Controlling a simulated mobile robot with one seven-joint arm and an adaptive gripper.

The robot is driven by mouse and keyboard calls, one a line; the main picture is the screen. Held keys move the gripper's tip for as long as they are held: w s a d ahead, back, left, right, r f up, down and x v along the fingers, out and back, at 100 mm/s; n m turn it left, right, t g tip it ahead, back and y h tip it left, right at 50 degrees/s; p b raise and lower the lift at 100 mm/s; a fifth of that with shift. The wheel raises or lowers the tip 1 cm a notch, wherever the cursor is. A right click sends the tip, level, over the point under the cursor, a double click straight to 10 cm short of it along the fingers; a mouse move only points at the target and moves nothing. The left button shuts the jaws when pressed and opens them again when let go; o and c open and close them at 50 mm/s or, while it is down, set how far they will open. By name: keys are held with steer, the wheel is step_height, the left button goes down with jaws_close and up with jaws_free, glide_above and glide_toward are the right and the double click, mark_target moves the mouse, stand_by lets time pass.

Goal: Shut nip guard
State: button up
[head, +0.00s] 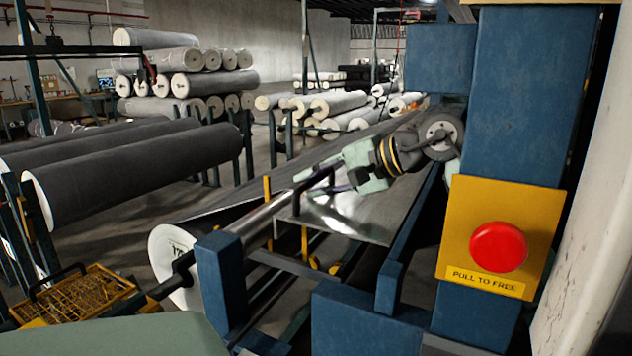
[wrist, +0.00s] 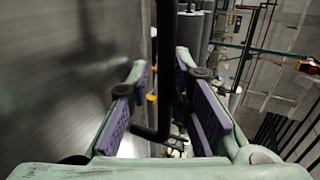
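The nip guard (head: 365,222) is a shiny metal sheet on the blue-framed machine, lying at a slant beside the rollers in the head view. Its brushed surface (wrist: 65,75) fills the left of the wrist view. A black bar handle (head: 296,202) stands at its near left edge. My gripper (head: 318,181) reaches over the sheet to this handle. In the wrist view the handle (wrist: 164,95) runs between the purple pads of my gripper (wrist: 161,72). The fingers are open, with gaps visible beside the bar. Contact with one finger cannot be ruled out.
A blue post with a red stop button (head: 498,246) on a yellow plate stands close at the right. A blue block (head: 221,283) and a white roll end (head: 172,262) lie front left. Dark rolls (head: 140,175) rest on racks farther left.

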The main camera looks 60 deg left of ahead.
steer(key=shift+r, duration=0.1)
steer(key=v, duration=1.2)
steer(key=shift+w, duration=0.1)
